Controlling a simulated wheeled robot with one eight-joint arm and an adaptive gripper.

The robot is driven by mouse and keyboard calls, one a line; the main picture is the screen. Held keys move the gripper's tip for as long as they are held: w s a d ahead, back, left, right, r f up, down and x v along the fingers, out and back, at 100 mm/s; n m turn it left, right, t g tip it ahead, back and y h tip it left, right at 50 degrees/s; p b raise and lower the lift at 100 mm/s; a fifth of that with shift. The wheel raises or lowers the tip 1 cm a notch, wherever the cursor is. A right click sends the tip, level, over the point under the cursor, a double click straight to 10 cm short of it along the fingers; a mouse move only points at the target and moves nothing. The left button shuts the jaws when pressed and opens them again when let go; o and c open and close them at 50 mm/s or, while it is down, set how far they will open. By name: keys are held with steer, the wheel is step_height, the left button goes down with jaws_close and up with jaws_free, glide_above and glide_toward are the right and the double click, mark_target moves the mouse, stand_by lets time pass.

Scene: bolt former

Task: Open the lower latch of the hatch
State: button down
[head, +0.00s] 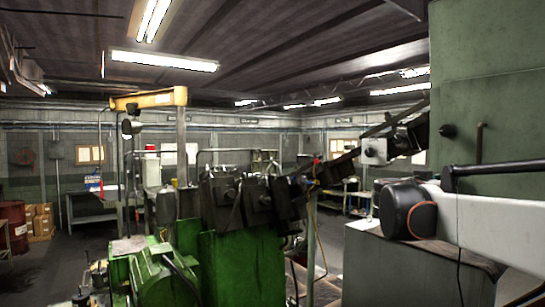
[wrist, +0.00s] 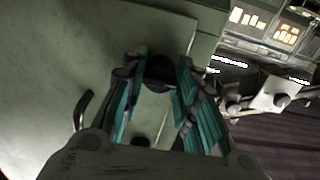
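The hatch is likely the green panel (head: 485,70) at the right of the head view; its pale green face (wrist: 60,60) fills the left of the wrist view. A dark round knob (head: 447,131), perhaps a latch, sticks out of the panel. In the wrist view my gripper (wrist: 161,60) is open, with teal-lined fingers spread. A dark round knob (wrist: 160,74) shows between the fingers, with gaps at its sides. I cannot tell its depth or whether it is the lower latch. Another dark knob (wrist: 140,141) is partly hidden low between the fingers. My gripper is not visible in the head view.
A curved bar handle (head: 480,142) is on the panel; a curved bar (wrist: 82,110) also shows left of the fingers. A grey block (head: 410,270) stands below my arm.

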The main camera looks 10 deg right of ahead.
steer(key=m, duration=1.1)
steer(key=shift+s, duration=0.15)
steer(key=c, duration=1)
jaws_free()
steer(key=shift+c, duration=0.2)
steer(key=shift+a, duration=0.15)
